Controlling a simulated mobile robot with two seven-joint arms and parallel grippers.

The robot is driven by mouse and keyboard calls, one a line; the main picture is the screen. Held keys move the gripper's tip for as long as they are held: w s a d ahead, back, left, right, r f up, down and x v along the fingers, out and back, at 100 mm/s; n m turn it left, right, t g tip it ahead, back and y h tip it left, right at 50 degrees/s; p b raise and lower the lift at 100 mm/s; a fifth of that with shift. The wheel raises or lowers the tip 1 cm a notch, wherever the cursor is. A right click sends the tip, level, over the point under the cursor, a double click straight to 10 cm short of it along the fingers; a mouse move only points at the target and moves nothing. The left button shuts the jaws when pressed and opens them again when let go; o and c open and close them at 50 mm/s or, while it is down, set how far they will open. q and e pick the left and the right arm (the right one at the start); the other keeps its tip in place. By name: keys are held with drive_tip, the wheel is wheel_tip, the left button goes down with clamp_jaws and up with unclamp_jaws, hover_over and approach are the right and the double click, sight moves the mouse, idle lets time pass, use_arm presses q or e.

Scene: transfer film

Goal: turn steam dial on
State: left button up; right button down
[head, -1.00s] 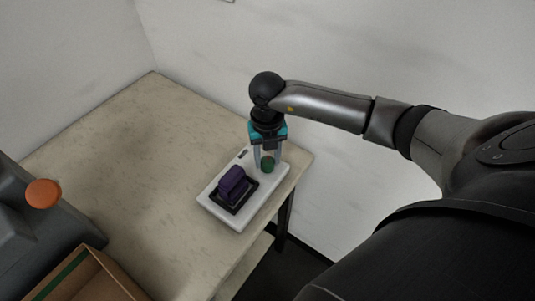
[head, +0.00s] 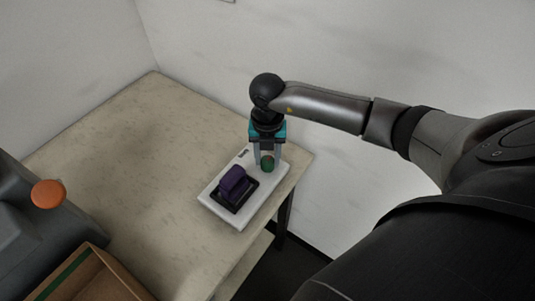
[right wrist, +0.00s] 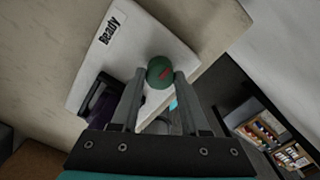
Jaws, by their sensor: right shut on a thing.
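The green round dial (head: 267,165) sits at the far right end of a white device (head: 233,223) on the table. In the right wrist view the dial (right wrist: 160,72) has a small red mark on its face. My right gripper (head: 267,164) points down over the device and is shut on the dial. In the right wrist view its fingertips (right wrist: 160,76) lie on either side of the dial. My left gripper is not in view.
A purple block (head: 236,184) sits in a black frame on the device. A label reading "Ready" (right wrist: 109,31) is on the white top. A cardboard box (head: 85,275) and an orange round thing (head: 48,193) are at left.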

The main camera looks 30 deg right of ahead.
sight(267, 160)
drive_tip(key=shift+c, duration=2.1)
unclamp_jaws()
wheel_tip(267, 160, up, 15)
drive_tip(key=shift+r, duration=0.2)
